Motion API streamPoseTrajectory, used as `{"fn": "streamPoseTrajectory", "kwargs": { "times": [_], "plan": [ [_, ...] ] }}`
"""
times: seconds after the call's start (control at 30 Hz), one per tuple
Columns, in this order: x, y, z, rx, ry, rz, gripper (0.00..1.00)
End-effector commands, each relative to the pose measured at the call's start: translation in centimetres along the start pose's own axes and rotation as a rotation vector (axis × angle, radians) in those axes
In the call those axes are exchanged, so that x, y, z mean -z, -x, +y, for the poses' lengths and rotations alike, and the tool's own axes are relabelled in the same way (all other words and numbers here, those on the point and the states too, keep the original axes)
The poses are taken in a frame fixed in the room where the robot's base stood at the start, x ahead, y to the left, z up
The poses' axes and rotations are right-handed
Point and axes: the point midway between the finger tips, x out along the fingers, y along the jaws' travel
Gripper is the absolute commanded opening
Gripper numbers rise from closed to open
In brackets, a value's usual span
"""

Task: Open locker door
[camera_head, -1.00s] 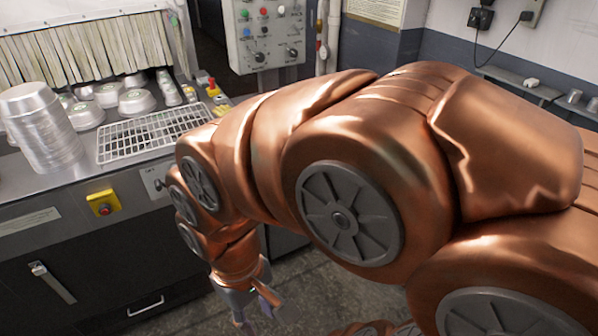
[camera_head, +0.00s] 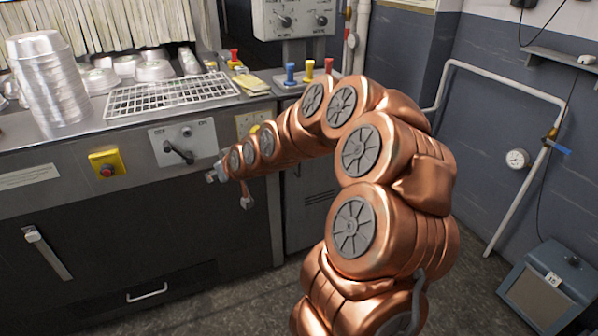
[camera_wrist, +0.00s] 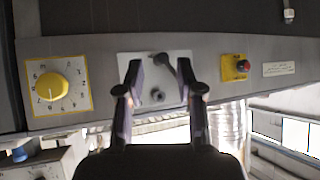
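No door is marked as the locker. Below the counter in the head view, a dark front panel (camera_head: 95,235) carries a slanted handle (camera_head: 47,250) at left and a low horizontal handle (camera_head: 147,292). It looks closed. A narrow grey cabinet (camera_head: 310,215) stands right of it, partly behind my arm. My gripper (camera_head: 213,175) is in front of the counter, just right of the OFF/ON switch plate (camera_head: 183,143). In the wrist view, my gripper (camera_wrist: 160,75) is open and empty. The switch lever (camera_wrist: 177,68) shows between and beyond its fingers; contact is not clear.
A yellow box with a red button (camera_head: 106,170) is left of the switch. A yellow dial (camera_wrist: 51,87) shows in the wrist view. Stacked pans (camera_head: 52,85) and a wire rack (camera_head: 170,95) stand on the counter. Floor is free before the panel.

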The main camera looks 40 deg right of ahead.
Motion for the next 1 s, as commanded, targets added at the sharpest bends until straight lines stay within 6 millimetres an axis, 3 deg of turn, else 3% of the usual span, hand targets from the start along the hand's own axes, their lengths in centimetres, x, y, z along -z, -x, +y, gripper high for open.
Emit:
{"fn": "streamPoseTrajectory", "kwargs": {
  "times": [0.03,0.1,0.3,0.5,0.6,0.77,1.0],
  "plan": [
    [-1.1,-2.5,2.5,-0.024,-0.021,0.053,0.37],
    [-1.1,-4.6,5.8,-0.060,-0.041,0.135,0.37],
    [-2.6,-8.4,16.7,-0.210,-0.084,0.366,0.37],
    [-6.2,-9.3,26.7,-0.377,-0.102,0.545,0.37],
    [-7.8,-9.0,30.1,-0.444,-0.103,0.604,0.37],
    [-8.9,-8.3,32.9,-0.503,-0.096,0.655,0.37],
    [-8.6,-8.8,33.8,-0.513,-0.093,0.664,0.37]
  ]
}}
